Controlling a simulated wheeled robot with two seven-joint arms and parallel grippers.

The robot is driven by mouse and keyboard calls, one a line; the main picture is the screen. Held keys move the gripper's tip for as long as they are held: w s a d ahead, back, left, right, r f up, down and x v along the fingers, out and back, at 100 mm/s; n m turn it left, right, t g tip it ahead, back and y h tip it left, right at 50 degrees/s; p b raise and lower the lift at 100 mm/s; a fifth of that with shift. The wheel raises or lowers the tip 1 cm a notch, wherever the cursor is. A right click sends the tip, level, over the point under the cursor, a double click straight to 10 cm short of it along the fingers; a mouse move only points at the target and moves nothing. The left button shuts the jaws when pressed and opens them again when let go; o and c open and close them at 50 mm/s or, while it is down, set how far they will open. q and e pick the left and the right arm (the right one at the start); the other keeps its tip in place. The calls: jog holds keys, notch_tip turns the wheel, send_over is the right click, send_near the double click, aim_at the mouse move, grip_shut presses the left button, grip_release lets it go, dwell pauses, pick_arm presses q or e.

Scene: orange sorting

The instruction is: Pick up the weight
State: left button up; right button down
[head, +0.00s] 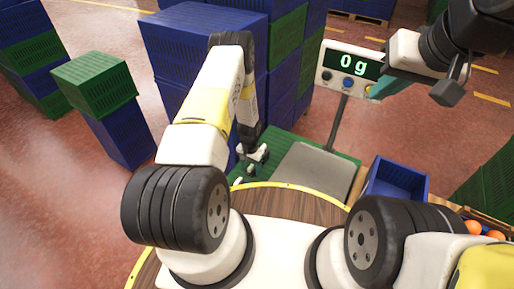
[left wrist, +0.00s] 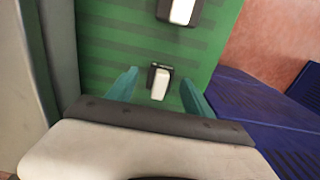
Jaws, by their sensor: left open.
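In the left wrist view a small weight (left wrist: 160,82), with a white face and a dark edge, stands on the green surface (left wrist: 125,45) between the tips of my open left gripper (left wrist: 159,80). Clear space shows on both sides of it. A second similar weight (left wrist: 178,10) is farther off, at the top edge. In the head view my left gripper (head: 248,166) points down at the green surface left of the scale plate, and its fingers are hard to make out. My right gripper (head: 384,90) is at the upper right by the display; its jaw opening cannot be made out.
The scale plate (head: 314,168) is empty and its display (head: 352,66) reads 0 g. A blue crate (head: 398,180) stands right of it, with oranges (head: 473,227) farther right. Stacked blue and green crates (head: 205,35) rise behind my left arm.

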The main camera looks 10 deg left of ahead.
pick_arm(q)
grip_shut()
